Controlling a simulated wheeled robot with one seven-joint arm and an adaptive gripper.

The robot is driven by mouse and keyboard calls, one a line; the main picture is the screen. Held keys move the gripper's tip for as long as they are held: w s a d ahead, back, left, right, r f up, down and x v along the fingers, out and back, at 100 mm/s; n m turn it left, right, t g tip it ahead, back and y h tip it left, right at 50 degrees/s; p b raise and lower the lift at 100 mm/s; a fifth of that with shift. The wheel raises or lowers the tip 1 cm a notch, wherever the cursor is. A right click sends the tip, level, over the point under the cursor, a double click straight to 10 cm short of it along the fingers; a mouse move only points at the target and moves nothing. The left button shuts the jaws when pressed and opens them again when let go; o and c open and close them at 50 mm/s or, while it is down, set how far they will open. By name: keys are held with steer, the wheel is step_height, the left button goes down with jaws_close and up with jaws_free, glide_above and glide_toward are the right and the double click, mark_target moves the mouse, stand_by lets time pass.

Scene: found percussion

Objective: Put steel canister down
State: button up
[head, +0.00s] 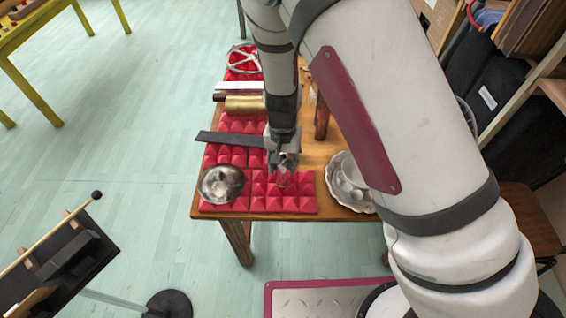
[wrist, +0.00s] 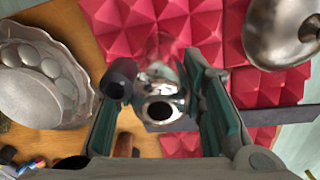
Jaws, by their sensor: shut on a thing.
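My gripper (head: 285,158) points down over the red pyramid-foam pad (head: 285,203) near the table's front edge. In the wrist view my gripper (wrist: 160,100) has its two green-lined fingers either side of a shiny metal piece, which I take to be the steel canister (wrist: 159,92). It is seen end-on, with a dark round opening facing the camera. Something clear and glassy shows just beyond it, over the foam. The canister's lower end is hidden, so I cannot tell whether it touches the pad.
A round metal vessel (head: 222,184) sits on the foam at left. A scalloped metal dish (head: 345,185) lies at right. A dark flat bar (head: 229,139), a brass cylinder (head: 245,105) and a wheel-like metal ring (head: 243,60) lie farther back.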

steer(key=o, duration=1.2)
steer(key=shift+c, duration=0.2)
step_height(320, 180, up, 12)
steer(key=shift+r, duration=0.1)
steer(key=shift+r, duration=0.1)
